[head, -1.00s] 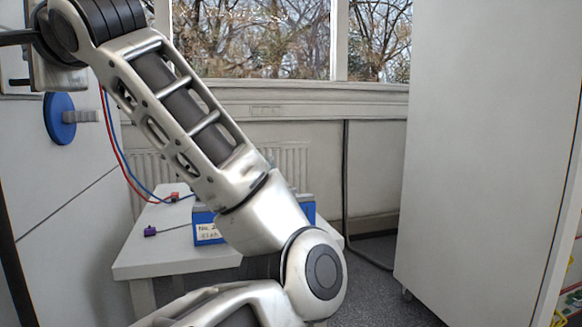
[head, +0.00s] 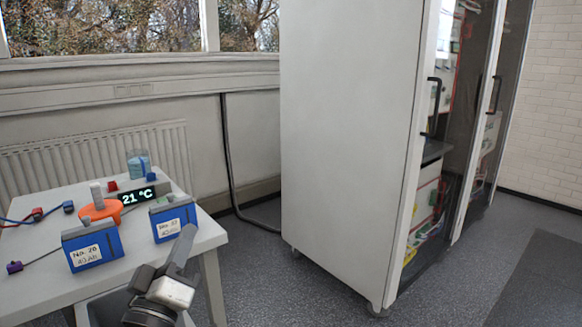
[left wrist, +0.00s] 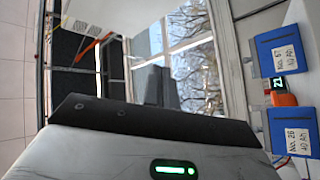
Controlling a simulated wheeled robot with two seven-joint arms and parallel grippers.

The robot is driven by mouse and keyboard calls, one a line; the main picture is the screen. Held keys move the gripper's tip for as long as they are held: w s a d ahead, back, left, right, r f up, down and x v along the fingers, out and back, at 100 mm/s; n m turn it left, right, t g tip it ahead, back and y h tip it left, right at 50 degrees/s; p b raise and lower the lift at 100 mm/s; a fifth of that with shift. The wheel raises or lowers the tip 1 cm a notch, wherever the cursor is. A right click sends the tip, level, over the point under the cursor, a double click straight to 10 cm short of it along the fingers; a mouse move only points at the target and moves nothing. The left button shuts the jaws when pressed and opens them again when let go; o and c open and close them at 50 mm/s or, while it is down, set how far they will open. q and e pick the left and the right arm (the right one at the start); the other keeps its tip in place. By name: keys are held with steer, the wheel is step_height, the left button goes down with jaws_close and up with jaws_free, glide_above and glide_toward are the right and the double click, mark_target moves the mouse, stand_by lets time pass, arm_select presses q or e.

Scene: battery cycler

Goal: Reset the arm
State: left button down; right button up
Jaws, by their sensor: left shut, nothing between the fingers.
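My left gripper (head: 184,246) shows at the bottom left of the head view, in front of the white table's right front corner. Its fingers are together and empty, pointing up in the picture. In the left wrist view the closed fingers (left wrist: 154,86) stand in front of the window, with nothing between them. Two blue batteries with white labels are on the table: the left battery (head: 110,239) and the right battery (head: 160,211). The gripper appears just below the right battery in the picture; contact cannot be judged. My right gripper is not in view.
The white table (head: 205,238) also holds a 21 °C display (head: 137,196), an orange object (head: 103,211), a beaker (head: 138,163) and cables with coloured plugs. A tall white cabinet (head: 345,130) with glass doors stands right of it. Grey floor (head: 460,275) is clear at the right.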

arm_select(q)
steer(key=s+d+f+m+g+p, duration=0.1)
steer(key=s+d+f+m+g, duration=0.1)
steer(key=s+f, duration=0.4)
steer(key=s+d+f+m+g+h+p, duration=0.1)
steer(key=s+f+m+g, duration=0.3)
steer(key=f, duration=0.7)
steer(key=s+d+f+m+g+p, duration=0.1)
steer(key=s+d+f+m+g, duration=0.3)
steer(key=s+f+g, duration=0.2)
step_height(320, 180, down, 2)
steer(key=shift+s+f+h+p, duration=0.3)
steer(key=shift+s+h, duration=0.1)
steer(key=shift+s, duration=0.7)
